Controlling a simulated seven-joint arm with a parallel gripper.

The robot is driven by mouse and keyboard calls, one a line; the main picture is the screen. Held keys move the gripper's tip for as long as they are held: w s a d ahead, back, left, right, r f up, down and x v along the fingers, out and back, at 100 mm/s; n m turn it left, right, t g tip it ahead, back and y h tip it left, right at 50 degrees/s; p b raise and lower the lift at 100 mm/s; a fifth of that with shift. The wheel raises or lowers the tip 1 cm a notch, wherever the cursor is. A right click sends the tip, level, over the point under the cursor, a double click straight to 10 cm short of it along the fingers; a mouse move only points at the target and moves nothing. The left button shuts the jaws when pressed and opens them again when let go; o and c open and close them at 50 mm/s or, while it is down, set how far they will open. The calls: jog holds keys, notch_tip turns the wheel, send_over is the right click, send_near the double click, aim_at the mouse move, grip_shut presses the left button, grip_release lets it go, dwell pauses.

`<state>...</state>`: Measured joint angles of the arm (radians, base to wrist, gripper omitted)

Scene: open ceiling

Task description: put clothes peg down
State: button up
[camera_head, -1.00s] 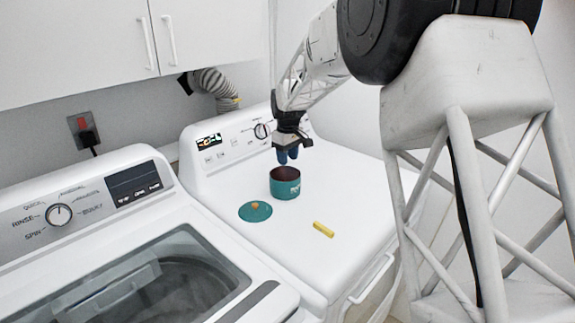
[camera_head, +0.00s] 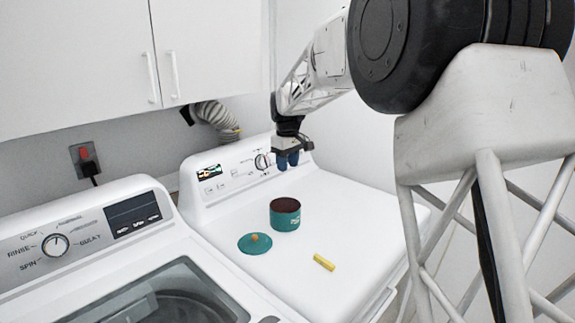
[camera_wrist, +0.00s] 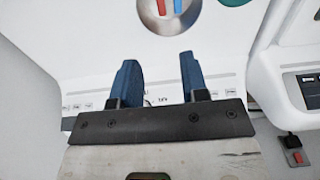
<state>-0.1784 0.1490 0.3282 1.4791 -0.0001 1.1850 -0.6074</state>
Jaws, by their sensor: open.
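A yellow piece (camera_head: 324,262), perhaps a clothes peg, lies on the white machine top at the front right of a teal pot (camera_head: 285,219). The pot stands open. In the wrist view the pot (camera_wrist: 190,24) is at the top edge, and a red piece (camera_wrist: 162,7) and a blue piece (camera_wrist: 178,6) show inside it; they look like pegs, but are cut off. My gripper (camera_head: 287,163) is above and behind the pot. In the wrist view my gripper (camera_wrist: 160,75) has its blue fingers apart with nothing between them.
A teal lid (camera_head: 255,244) with a small knob lies left of the pot; its edge shows in the wrist view. A control panel (camera_head: 232,172) rises behind the pot. A washer (camera_head: 120,240) stands at the left, cupboards (camera_head: 110,50) above. The machine top right of the pot is clear.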

jog(key=shift+s, duration=0.1)
dwell(0.5)
jog(key=s+d+r+m, duration=0.2)
jog(key=s+d, duration=0.1)
jog(key=s, duration=0.6)
jog(key=s+d+r+m+t, duration=0.15)
jog(key=s+d, duration=0.25)
jog(key=s, duration=0.5)
jog(key=s+d+r+m, duration=0.1)
jog(key=s+d+r, duration=0.15)
jog(key=s, duration=0.65)
jog(key=s+d+f+m, duration=0.1)
jog(key=s+d+f, duration=0.1)
jog(key=s, duration=0.6)
jog(key=s+d+f+m, duration=0.2)
jog(key=s+f, duration=0.2)
jog(key=s, duration=0.5)
jog(key=s+d+f+m+t, duration=0.1)
jog(key=s+d+f, duration=0.1)
jog(key=s, duration=0.7)
jog(key=shift+s+f+m, duration=0.25)
jog(key=shift+f+m, duration=0.1)
jog(key=shift+f, duration=0.15)
